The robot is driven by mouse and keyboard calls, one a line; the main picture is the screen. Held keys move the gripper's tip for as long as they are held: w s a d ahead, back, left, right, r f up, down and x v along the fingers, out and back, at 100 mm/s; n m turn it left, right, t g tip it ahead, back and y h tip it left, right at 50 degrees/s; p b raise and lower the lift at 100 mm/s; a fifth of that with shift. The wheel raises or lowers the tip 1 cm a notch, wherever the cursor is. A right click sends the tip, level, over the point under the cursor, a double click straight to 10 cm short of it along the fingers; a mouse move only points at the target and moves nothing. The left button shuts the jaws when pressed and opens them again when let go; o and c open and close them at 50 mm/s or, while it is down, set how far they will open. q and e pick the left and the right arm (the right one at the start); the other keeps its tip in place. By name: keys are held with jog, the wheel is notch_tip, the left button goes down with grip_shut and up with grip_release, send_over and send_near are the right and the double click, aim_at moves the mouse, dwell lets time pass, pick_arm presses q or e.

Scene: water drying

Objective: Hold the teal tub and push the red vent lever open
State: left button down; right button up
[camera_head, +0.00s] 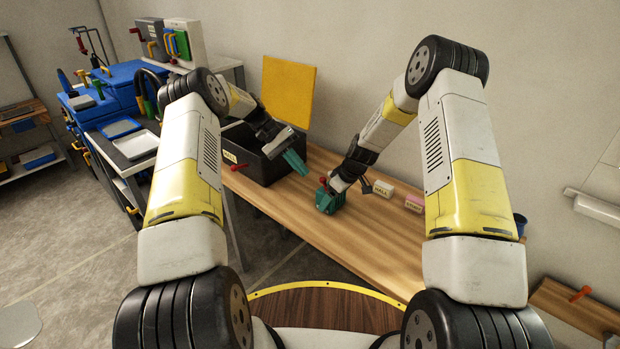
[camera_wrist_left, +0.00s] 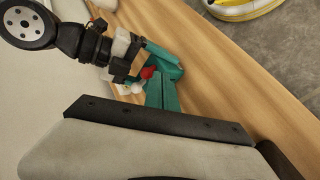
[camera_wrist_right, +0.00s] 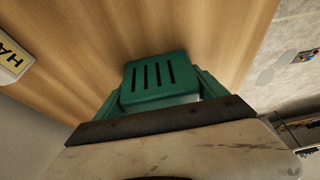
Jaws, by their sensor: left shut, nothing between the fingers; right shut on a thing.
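The teal tub (camera_head: 330,203) stands on the wooden table in the head view. My right gripper (camera_head: 335,190) is shut on it, with a teal finger along each side. In the right wrist view the tub's slotted face (camera_wrist_right: 152,77) shows between the fingers (camera_wrist_right: 158,92). The small red vent lever (camera_head: 323,181) shows at the tub's top and also in the left wrist view (camera_wrist_left: 148,72). How far it is turned I cannot tell. My left gripper (camera_head: 296,163) is shut and empty, its teal fingertips a little beyond the tub, near the black box.
A black open box (camera_head: 262,165) with a red handle (camera_head: 240,167) stands left on the table. A white HALL block (camera_head: 383,188) and a pink block (camera_head: 413,203) lie to the right. The front of the table (camera_head: 370,250) is clear. A yellow panel (camera_head: 288,92) stands behind.

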pick_arm(q)
jog(key=a+m+t+h, duration=0.2)
jog(key=a+m+h, duration=0.5)
jog(key=m, duration=1)
jog(key=a, duration=0.3)
jog(key=shift+a+f+m+t, duration=0.2)
jog(key=shift+a+m+t, duration=0.2)
send_near(325, 185)
jog(key=d, duration=0.2)
jog(key=w+d, duration=0.1)
jog(key=d, duration=0.2)
jog(key=shift+s+d+r+m+y, duration=0.1)
jog(key=shift+s+r+m+y, duration=0.15)
jog(key=shift+y, duration=0.45)
